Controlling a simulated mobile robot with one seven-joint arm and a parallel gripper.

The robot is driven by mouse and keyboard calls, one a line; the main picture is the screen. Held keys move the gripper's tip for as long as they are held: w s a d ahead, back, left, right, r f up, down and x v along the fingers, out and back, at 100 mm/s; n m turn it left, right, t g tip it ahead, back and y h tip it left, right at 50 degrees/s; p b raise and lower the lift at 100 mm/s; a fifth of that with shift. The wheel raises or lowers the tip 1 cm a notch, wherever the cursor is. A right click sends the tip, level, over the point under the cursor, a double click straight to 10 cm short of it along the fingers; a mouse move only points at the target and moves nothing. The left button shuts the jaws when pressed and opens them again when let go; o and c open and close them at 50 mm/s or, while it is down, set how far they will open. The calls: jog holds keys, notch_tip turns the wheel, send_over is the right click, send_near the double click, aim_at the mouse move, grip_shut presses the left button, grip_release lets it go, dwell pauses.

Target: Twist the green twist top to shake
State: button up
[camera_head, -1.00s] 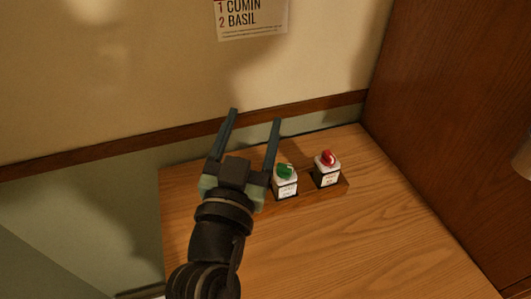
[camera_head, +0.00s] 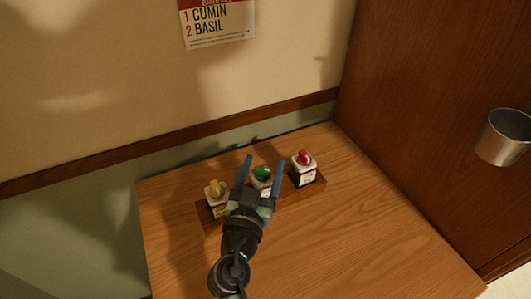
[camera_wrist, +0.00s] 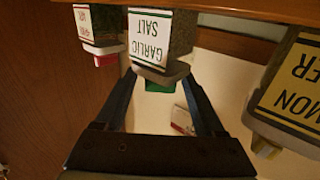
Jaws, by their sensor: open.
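The green twist top (camera_head: 262,173) caps the middle spice jar (camera_head: 261,187), which stands upright in a small wooden rack. In the wrist view, which shows the scene upside down, the jar's label (camera_wrist: 150,38) reads "GARLIC SALT" and the green top (camera_wrist: 160,86) shows below it. My gripper (camera_head: 263,161) is open and empty, with a finger to each side of the green top in the head view. In the wrist view the fingers (camera_wrist: 158,80) also flank the top. I cannot tell whether either finger touches it.
A yellow-topped jar (camera_head: 216,195) stands left of the green one, and a red-topped jar (camera_head: 304,168) stands right, both close. The rack (camera_head: 317,185) sits on a wooden counter (camera_head: 350,235). A metal cup (camera_head: 504,140) is at the right. A poster (camera_head: 215,25) hangs on the back wall.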

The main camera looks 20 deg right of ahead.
jog(key=shift+x, duration=1.35)
grip_shut()
